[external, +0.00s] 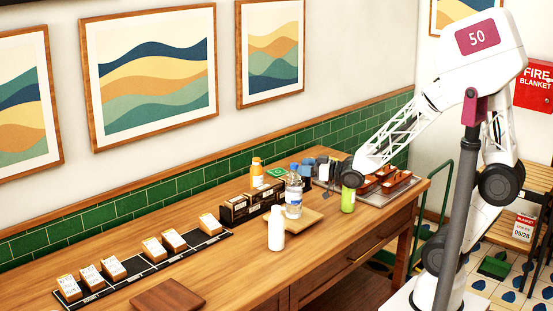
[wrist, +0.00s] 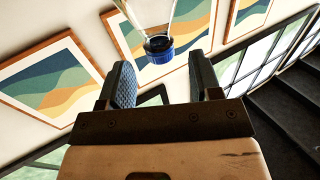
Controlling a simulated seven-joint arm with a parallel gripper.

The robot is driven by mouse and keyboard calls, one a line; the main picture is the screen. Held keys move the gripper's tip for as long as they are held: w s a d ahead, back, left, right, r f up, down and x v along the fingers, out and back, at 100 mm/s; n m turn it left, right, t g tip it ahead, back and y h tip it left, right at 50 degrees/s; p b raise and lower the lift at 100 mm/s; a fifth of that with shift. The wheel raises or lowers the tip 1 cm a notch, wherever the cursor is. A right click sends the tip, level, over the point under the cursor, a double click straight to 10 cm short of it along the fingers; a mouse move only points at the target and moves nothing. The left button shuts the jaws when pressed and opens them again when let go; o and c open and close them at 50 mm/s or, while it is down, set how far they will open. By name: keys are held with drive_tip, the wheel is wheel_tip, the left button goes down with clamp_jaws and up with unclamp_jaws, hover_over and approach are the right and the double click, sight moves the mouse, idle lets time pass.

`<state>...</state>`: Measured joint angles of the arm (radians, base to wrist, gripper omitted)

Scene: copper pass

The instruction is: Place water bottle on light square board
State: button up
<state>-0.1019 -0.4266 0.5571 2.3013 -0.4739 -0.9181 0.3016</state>
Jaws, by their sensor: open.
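The water bottle (external: 293,195), clear with a blue cap and a pale label, stands upright in the external view. Its base overlaps the back left part of the light square board (external: 306,220) in the picture; I cannot tell whether it rests on it or stands behind it. My gripper (external: 309,169) is open, low and level just right of the bottle's upper part. In the wrist view, the bottle's blue cap (wrist: 159,50) shows between and just beyond the fingertips of my gripper (wrist: 160,72), upside down. Contact is not visible.
A white bottle (external: 277,228) stands at the board's front left, and a green can (external: 348,199) to its right. Dark boxes (external: 235,210) and an orange bottle (external: 257,172) are behind. A darker brown board (external: 167,297) lies at the front left.

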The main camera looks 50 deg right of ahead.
drive_tip(key=shift+v, duration=2.95)
drive_tip(key=shift+d, duration=0.1)
drive_tip(key=s+d+m+g+h, duration=0.4)
drive_tip(key=s+d+g+h, duration=0.2)
drive_tip(key=d+h, duration=0.25)
drive_tip(key=s+d+r+m+g, duration=0.1)
drive_tip(key=s+g, duration=0.6)
drive_tip(key=s, duration=0.7)
drive_tip(key=shift+s+r+m, duration=0.2)
drive_tip(key=shift+r+m, duration=0.1)
drive_tip(key=shift+r, duration=0.2)
